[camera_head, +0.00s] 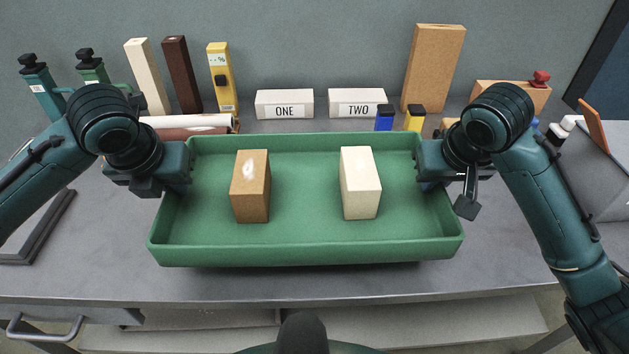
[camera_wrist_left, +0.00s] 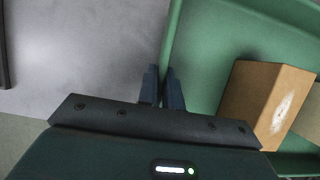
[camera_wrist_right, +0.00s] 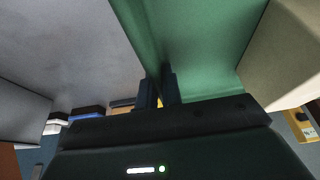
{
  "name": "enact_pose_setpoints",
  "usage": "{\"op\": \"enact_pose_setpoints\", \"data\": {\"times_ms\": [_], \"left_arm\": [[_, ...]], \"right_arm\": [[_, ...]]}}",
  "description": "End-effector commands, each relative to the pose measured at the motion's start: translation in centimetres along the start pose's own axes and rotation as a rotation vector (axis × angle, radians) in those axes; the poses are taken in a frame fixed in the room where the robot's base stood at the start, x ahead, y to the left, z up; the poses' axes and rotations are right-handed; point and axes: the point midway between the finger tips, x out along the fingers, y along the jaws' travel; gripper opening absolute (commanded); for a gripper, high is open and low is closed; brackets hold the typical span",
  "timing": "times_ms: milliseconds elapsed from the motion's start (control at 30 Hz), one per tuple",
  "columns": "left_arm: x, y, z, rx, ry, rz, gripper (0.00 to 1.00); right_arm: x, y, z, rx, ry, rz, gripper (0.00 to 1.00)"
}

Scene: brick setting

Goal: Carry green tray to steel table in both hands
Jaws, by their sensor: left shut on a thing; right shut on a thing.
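The green tray (camera_head: 300,250) is in the middle of the head view, over a grey metal-look table (camera_head: 110,270). A shadow shows under its front edge; I cannot tell how high it is above the top. A brown block (camera_head: 250,187) and a cream block (camera_head: 360,183) stand in it, apart. My left gripper (camera_head: 186,166) is shut on the tray's left wall, which also shows in the left wrist view (camera_wrist_left: 172,50). My right gripper (camera_head: 424,162) is shut on the tray's right wall, also in the right wrist view (camera_wrist_right: 145,35).
A dark frame (camera_head: 40,235) lies at left. A grey tilted panel (camera_head: 590,170) stands at right. The table's front strip is clear.

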Motion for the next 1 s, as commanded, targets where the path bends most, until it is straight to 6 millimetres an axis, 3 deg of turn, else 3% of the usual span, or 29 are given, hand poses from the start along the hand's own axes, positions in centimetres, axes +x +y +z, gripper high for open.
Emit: {"op": "enact_pose_setpoints", "data": {"times_ms": [100,667,1000], "left_arm": [[0.8,0.1,-0.2,-0.001,-0.004,0.001,0.0],[1.0,0.1,-0.3,-0.001,-0.003,0.001,0.0],[2.5,0.1,-1.0,-0.001,-0.004,0.001,0.0]], "right_arm": [[0.8,0.0,0.3,0.001,0.004,0.0,0.0],[1.0,0.0,0.4,0.001,0.003,0.0,0.0],[2.5,0.0,1.0,0.001,0.003,0.0,0.0]]}}
